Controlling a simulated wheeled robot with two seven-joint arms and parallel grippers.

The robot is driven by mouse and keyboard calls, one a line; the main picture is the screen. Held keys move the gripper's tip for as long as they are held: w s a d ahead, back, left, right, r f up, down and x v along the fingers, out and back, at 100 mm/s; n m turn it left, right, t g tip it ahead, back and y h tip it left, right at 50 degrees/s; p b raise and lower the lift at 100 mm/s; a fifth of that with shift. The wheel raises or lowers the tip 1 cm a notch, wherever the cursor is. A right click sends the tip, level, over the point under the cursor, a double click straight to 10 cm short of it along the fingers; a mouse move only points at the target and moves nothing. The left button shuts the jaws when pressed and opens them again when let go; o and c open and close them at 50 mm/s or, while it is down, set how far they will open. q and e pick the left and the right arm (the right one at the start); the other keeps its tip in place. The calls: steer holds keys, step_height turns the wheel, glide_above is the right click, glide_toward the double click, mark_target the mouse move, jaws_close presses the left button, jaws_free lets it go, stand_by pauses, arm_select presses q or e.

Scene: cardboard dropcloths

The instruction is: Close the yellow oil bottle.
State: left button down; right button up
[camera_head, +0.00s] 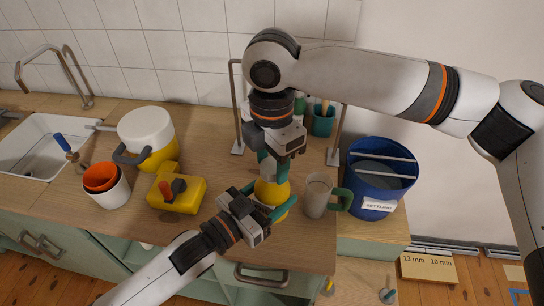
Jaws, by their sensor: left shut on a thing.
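The yellow oil bottle (269,191) stands near the front edge of the wooden counter, right of the middle. My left gripper (272,209) comes in from the lower left and is shut on the bottle's body. My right gripper (268,169) points down from above, with its teal fingers at the top of the bottle. The bottle's neck and any cap are hidden by my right gripper, so I cannot tell whether the bottle is closed or whether these fingers are shut.
A grey mug with a green handle (317,195) stands close to the right of the bottle. A blue bucket (376,205) is farther right. A yellow box (177,193), a white-and-yellow pot (148,133), white and orange cups (110,192) and a sink (39,140) are left.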

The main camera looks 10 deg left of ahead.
steer(key=c, duration=0.7)
steer(key=o, duration=1.2)
steer(key=shift+c, duration=0.2)
steer(key=shift+r, duration=0.1)
step_height(320, 180, up, 12)
